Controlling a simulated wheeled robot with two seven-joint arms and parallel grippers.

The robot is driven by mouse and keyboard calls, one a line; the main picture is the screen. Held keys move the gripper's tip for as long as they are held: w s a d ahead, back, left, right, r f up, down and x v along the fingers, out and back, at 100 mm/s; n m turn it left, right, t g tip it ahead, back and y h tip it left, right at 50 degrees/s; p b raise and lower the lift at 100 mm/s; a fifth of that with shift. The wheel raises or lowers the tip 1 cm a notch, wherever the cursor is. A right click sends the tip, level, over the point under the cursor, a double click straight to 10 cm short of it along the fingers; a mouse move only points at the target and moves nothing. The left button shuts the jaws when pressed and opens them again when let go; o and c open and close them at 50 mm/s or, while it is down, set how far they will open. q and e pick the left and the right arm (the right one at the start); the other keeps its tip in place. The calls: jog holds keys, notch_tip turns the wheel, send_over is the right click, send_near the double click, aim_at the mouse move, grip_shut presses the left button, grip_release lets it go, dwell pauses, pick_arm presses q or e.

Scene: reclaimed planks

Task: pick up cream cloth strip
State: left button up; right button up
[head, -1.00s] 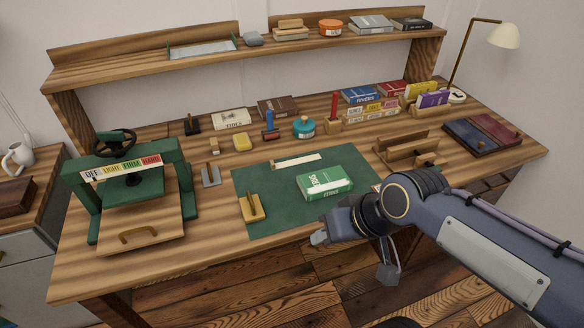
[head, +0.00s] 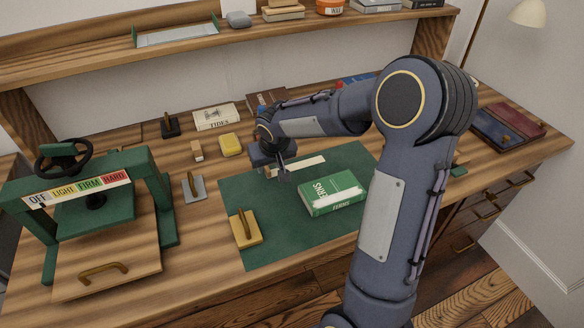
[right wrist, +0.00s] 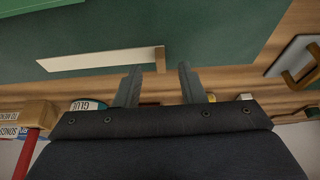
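The cream cloth strip (head: 308,164) lies flat on the green mat (head: 240,193), near its back edge, behind the green book. In the right wrist view the strip (right wrist: 100,61) runs in from the left, and its tan end shows between my fingertips in the picture. My right gripper (head: 281,172) is at the strip's left end in the head view, pointing down. In the right wrist view its two fingers (right wrist: 159,69) are apart with nothing gripped. I cannot tell how far above the strip the tips are. My left gripper is not in view.
A green book (head: 333,193) lies on the mat, right of my right gripper. A yellow-based tool (head: 246,230) stands at the mat's front left. A grey-based tool (head: 193,188), yellow block (head: 231,144) and green press (head: 95,205) are further left.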

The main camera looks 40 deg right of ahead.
jog(key=shift+x, duration=1.45)
grip_shut()
jog(key=shift+r, duration=0.1)
